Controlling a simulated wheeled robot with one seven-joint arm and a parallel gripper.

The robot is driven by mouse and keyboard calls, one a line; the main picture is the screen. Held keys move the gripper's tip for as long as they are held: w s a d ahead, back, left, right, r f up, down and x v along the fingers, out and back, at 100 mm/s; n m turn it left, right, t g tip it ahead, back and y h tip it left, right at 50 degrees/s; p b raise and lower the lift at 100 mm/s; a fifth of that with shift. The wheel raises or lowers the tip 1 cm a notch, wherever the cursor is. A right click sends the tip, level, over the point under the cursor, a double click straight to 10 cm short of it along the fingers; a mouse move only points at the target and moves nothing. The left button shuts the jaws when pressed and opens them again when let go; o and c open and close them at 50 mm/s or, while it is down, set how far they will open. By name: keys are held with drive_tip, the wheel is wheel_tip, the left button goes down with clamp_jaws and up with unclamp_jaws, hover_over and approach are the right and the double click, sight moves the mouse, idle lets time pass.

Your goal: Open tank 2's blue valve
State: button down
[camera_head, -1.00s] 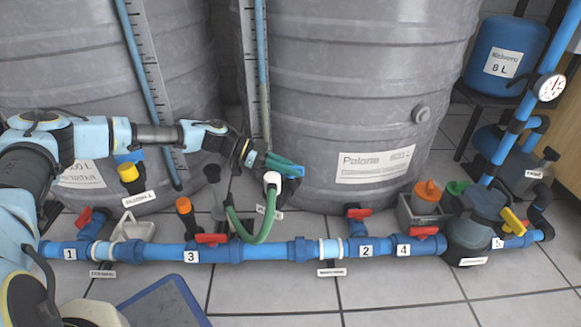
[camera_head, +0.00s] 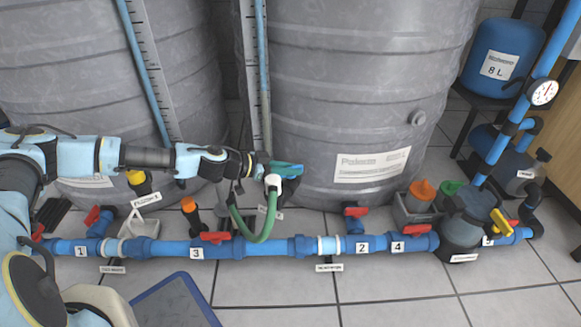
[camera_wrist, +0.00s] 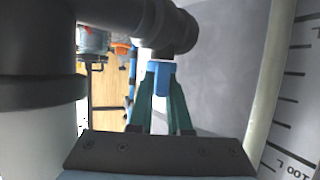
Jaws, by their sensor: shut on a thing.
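The blue valve handle (camera_head: 288,166) sits at the lower front of the right grey tank (camera_head: 340,90), above a white fitting (camera_head: 272,181) with a green hose (camera_head: 262,225). My gripper (camera_head: 284,171) reaches it from the left. In the wrist view, the teal fingers of my gripper (camera_wrist: 163,92) are shut on the blue handle (camera_wrist: 163,77), with a dark pipe elbow (camera_wrist: 172,32) just beyond. The handle's exact angle is hard to tell, as the fingers partly cover it.
A blue pipe (camera_head: 270,248) with red valves runs along the floor in front of the tanks. A blue-rimmed tray (camera_head: 178,300) lies at the front left. Grey tile floor (camera_head: 390,290) is clear at the front right.

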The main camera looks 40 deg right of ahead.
idle(0.3)
drive_tip(key=c, duration=0.9)
unclamp_jaws()
drive_tip(key=shift+o, duration=0.2)
